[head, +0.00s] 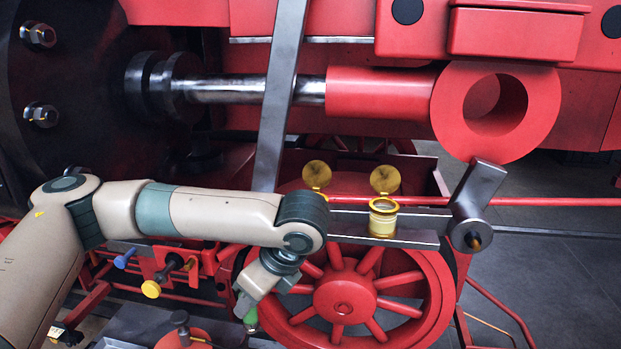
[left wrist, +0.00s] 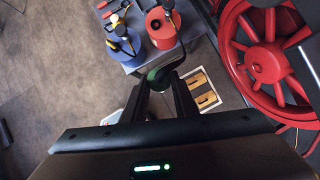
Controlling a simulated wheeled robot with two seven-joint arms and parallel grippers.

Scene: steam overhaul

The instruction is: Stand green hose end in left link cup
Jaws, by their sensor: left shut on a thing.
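My left gripper (head: 247,305) hangs low, pointing down beside the red spoked wheel. It is shut on the green hose end (head: 251,319), of which only a small part shows below the fingers. In the left wrist view the green hose end (left wrist: 158,74) sits at the tips of my left gripper (left wrist: 160,84), with a dark hose by it. Two raised brass lids stand on the grey link bar. Below the right lid (head: 385,179) is an open brass cup (head: 383,220). Below the left lid (head: 316,174) my forearm hides the left link cup. My right gripper is out of view.
A grey bench (left wrist: 135,62) holds a blue can (left wrist: 123,42) and a red can (left wrist: 161,27). A pale tray with brass pieces (left wrist: 203,92) lies beside it. A slanted steel bar (head: 280,95) crosses above my arm. The red wheel (head: 345,300) stands close right of the gripper.

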